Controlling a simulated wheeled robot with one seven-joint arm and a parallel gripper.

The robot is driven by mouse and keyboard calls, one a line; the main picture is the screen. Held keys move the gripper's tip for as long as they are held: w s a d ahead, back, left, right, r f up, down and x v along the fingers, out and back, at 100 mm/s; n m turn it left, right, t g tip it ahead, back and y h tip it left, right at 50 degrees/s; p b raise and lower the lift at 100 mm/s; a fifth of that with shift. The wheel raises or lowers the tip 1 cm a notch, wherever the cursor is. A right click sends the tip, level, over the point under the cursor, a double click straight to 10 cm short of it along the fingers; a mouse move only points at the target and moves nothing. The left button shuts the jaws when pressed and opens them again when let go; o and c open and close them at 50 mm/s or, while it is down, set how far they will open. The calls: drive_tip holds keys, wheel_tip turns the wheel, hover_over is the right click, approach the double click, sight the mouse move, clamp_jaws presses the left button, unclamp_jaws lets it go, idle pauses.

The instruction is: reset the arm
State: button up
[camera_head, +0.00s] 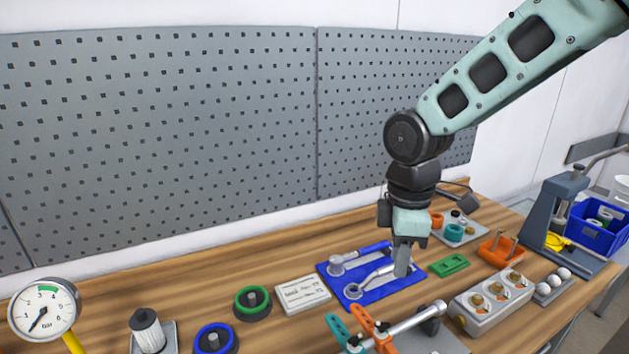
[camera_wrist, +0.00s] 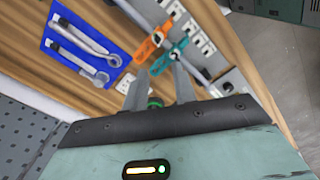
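My gripper (camera_head: 403,268) hangs from my arm above the workbench and points down. In the head view it overlaps the right part of a blue mat (camera_head: 352,297). In the wrist view its two grey fingers (camera_wrist: 159,90) stand apart with a gap between them, and no held object shows there. My gripper's height above the bench is hard to tell.
On the wooden bench, an orange clamp (camera_head: 374,328) and a teal clamp (camera_head: 340,330) stand in front. A grey block with several knobs (camera_head: 492,299), a press (camera_head: 556,222) and a blue bin (camera_head: 597,235) are at right. A pegboard (camera_head: 160,130) stands behind.

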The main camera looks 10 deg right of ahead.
drive_tip(key=s+a+f+m+b, duration=0.2)
drive_tip(key=s+a+m, duration=0.1)
drive_tip(key=s, duration=0.6)
drive_tip(key=s+a+f+m+b, duration=0.3)
drive_tip(key=s+m, duration=0.1)
drive_tip(key=s, duration=0.6)
drive_tip(key=shift+s+a+f+y, duration=0.25)
drive_tip(key=shift+f+y, duration=0.05)
